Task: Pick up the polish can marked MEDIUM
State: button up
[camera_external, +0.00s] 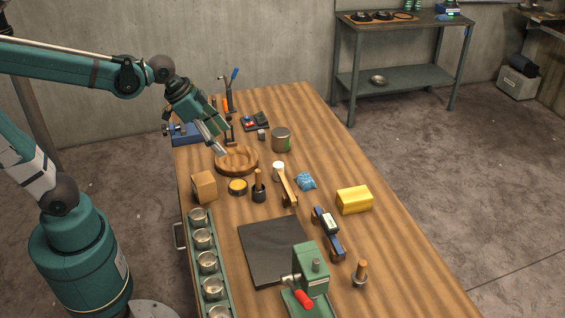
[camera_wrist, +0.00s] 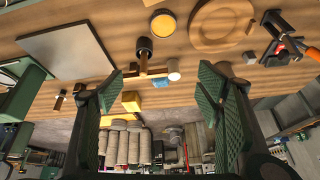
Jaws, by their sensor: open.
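No MEDIUM marking is readable in either view. A round tin with a yellow top (camera_external: 237,187) sits on the workbench in front of the wooden disc; it also shows at the top of the wrist view (camera_wrist: 163,23). A larger grey-brown can with a green patch (camera_external: 281,139) stands upright behind and right of the disc. I cannot tell which is the MEDIUM polish can. My gripper (camera_external: 217,142) is above the bench near the wooden disc, apart from both. In the wrist view its green fingers (camera_wrist: 164,84) are wide apart with nothing between them.
The round wooden disc (camera_external: 237,161) lies below my gripper. A cardboard box (camera_external: 204,187), a dark-based tool (camera_external: 259,192), a mallet (camera_external: 286,187) and a blue cloth (camera_external: 306,181) crowd the middle. A rack of metal bowls (camera_external: 203,239) lines the left edge. The right bench side has free room.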

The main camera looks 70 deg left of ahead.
jog(key=w+a+r+m+p, duration=0.1)
jog(key=w+a+p, duration=0.2)
jog(key=w+a, duration=0.35)
jog(key=m+g+h+p, duration=0.2)
jog(key=m+p, duration=0.2)
jog(key=p, duration=0.5)
send_near(280, 131)
jog(key=shift+w+d+f, duration=0.2)
jog(key=shift+d+f, duration=0.15)
jog(key=shift+f, duration=0.15)
jog(key=shift+w+d+f, duration=0.25)
jog(key=shift+d+f, duration=0.1)
jog(key=shift+f, duration=0.1)
jog(key=shift+w+a+f, duration=0.2)
jog(key=shift+a+f, duration=0.25)
jog(key=shift+f, duration=0.1)
jog(key=shift+f, duration=0.1)
jog(key=shift+x, duration=1.2)
jog(key=shift+d+f, duration=0.1)
jog(key=shift+x, duration=2.5)
jog(key=shift+s+d, duration=0.15)
